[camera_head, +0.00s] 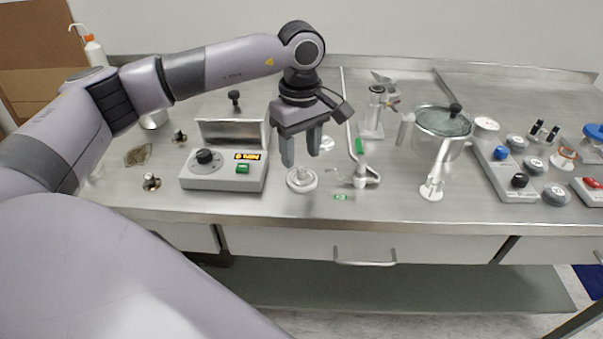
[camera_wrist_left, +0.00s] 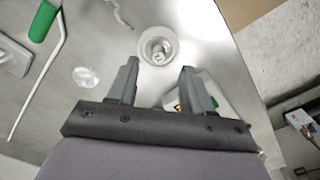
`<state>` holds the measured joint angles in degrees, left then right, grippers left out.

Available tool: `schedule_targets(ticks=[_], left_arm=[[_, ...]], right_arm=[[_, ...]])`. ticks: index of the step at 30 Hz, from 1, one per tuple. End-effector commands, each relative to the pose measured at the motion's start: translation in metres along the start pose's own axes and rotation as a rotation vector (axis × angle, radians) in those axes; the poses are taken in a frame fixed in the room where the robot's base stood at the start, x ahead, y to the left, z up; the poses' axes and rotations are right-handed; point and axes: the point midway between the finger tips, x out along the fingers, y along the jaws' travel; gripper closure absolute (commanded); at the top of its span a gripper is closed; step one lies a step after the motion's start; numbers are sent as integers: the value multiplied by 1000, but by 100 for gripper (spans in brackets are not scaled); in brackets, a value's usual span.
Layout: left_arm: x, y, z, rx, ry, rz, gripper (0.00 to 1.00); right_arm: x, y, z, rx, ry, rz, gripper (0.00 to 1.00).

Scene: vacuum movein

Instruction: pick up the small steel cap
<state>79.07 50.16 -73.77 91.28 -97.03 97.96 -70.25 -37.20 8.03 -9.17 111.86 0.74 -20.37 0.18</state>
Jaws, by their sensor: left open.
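A small round steel piece, which looks like the cap (camera_head: 302,179), lies on the steel bench near its front edge, with a wide rim and raised middle. In the left wrist view the cap (camera_wrist_left: 158,45) shows whole, ahead of and between my fingertips. My left gripper (camera_head: 301,162) points down, open and empty, above and slightly behind the cap, apart from it. Its two fingers also show in the left wrist view (camera_wrist_left: 158,80). A flatter clear or pale disc (camera_wrist_left: 86,76) lies farther back. My right gripper is not in view.
A grey control box (camera_head: 222,170) stands just left of the cap. A bent metal rod with a green grip (camera_head: 359,146) stands close to its right. A small green level (camera_head: 343,197) lies at front right. A glass-lidded pot (camera_head: 440,130) is farther right.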

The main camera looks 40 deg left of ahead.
Motion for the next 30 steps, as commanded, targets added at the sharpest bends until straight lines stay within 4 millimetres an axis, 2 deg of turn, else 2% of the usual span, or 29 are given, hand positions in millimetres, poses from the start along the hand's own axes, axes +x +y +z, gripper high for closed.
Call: schedule_targets(ticks=[6,15,17,18,20,30], left_arm=[[31,2,1,-1,-2,-2,50],[37,2,1,-1,-3,0,50],[37,2,1,-1,-3,0,66],[37,2,1,-1,-3,0,79],[37,2,1,-1,-3,0,98],[36,2,1,-1,-3,1,100]], right_arm=[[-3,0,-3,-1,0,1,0],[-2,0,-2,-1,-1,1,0],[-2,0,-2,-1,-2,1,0],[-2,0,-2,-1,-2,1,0],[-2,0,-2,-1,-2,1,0],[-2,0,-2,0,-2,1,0]])
